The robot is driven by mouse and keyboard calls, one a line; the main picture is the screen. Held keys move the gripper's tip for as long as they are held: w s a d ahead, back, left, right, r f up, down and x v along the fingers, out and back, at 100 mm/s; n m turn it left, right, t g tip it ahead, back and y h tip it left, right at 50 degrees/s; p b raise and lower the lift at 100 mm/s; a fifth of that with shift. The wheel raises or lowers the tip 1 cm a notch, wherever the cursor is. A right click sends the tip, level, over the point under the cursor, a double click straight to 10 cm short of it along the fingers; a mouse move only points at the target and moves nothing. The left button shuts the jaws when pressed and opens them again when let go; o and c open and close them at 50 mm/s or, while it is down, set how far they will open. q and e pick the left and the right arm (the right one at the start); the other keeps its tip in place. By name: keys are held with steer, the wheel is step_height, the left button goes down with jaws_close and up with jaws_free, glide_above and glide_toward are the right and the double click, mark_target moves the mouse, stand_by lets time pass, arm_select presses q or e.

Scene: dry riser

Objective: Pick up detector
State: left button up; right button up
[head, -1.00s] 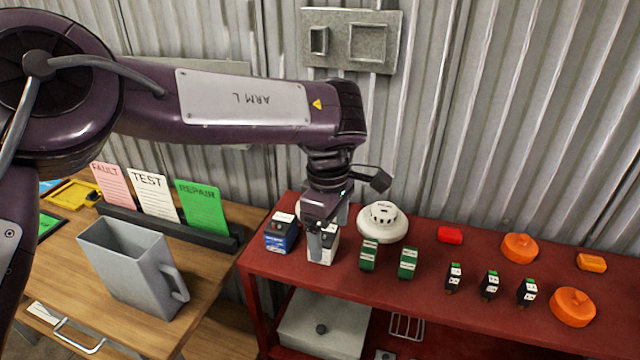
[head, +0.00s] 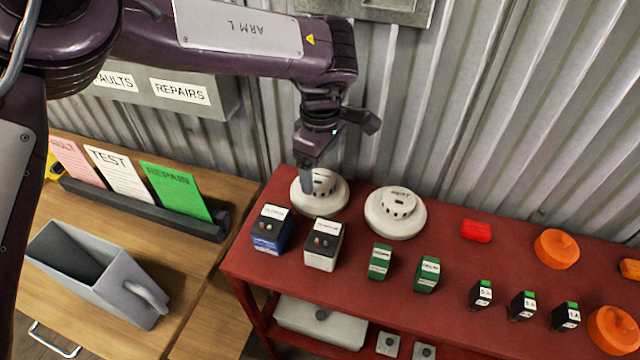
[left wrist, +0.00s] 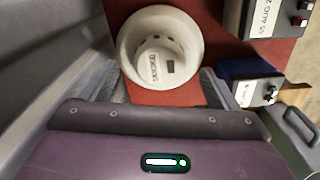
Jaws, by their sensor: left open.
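Two round white detectors stand on the red bench top near the wall: a left one (head: 331,203) and a right one (head: 396,213). Each has a raised centre with a small label. My left gripper (head: 308,185) points down over the left detector and partly hides it. In the left wrist view that detector (left wrist: 160,48) lies just beyond the open fingers (left wrist: 163,88). The jaws are open and empty; I cannot tell whether a finger touches it. My right gripper is not in view.
A blue-based block (head: 272,230) and a white-based block (head: 323,245) stand in front of the left detector. Green blocks (head: 380,262), small black modules (head: 481,294) and orange domes (head: 556,248) are farther right. The corrugated wall (head: 480,130) is close behind.

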mark_target(320, 177)
arm_select(q)
step_height(320, 177, down, 2)
steer(key=shift+a+f, duration=0.15)
steer(key=shift+f, duration=0.5)
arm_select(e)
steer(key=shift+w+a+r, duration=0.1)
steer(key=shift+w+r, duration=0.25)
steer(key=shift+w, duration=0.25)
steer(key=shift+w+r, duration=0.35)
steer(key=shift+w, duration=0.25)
arm_select(q)
steer(key=shift+c, duration=0.3)
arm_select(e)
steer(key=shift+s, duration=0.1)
arm_select(q)
steer(key=c, duration=0.5)
steer(key=shift+r, duration=0.1)
steer(key=c, duration=0.6)
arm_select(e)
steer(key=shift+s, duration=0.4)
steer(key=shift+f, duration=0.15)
